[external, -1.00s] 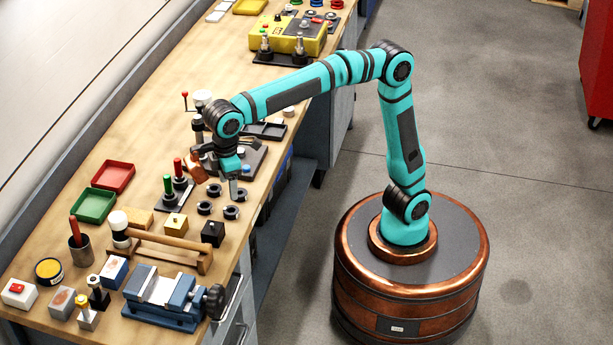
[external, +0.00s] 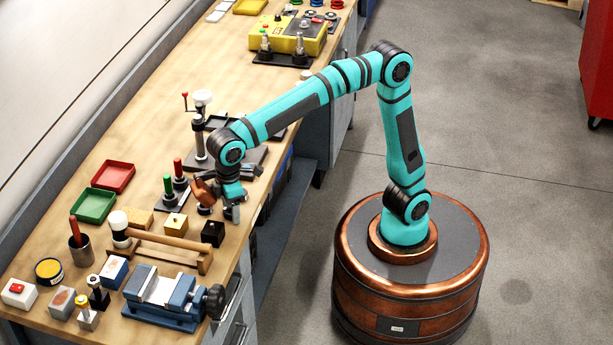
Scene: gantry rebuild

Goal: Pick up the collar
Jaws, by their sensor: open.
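The collars are small black rings on the wooden bench top, and my gripper covers most of them in the external view. Part of one black collar (external: 204,210) shows just below my gripper's left finger. My gripper (external: 220,204) points down, low over the collar group, with its jaws apart. Its copper-coloured left side and grey right finger stand on either side of a gap. I cannot tell whether a collar lies between the fingers or whether they touch one.
Red-topped and green-topped posts (external: 168,186) stand close to the left of my gripper. A black block (external: 213,233) and a yellow block (external: 176,224) sit just in front. A lever press (external: 199,128) stands behind. A blue vise (external: 165,296) is at the near end.

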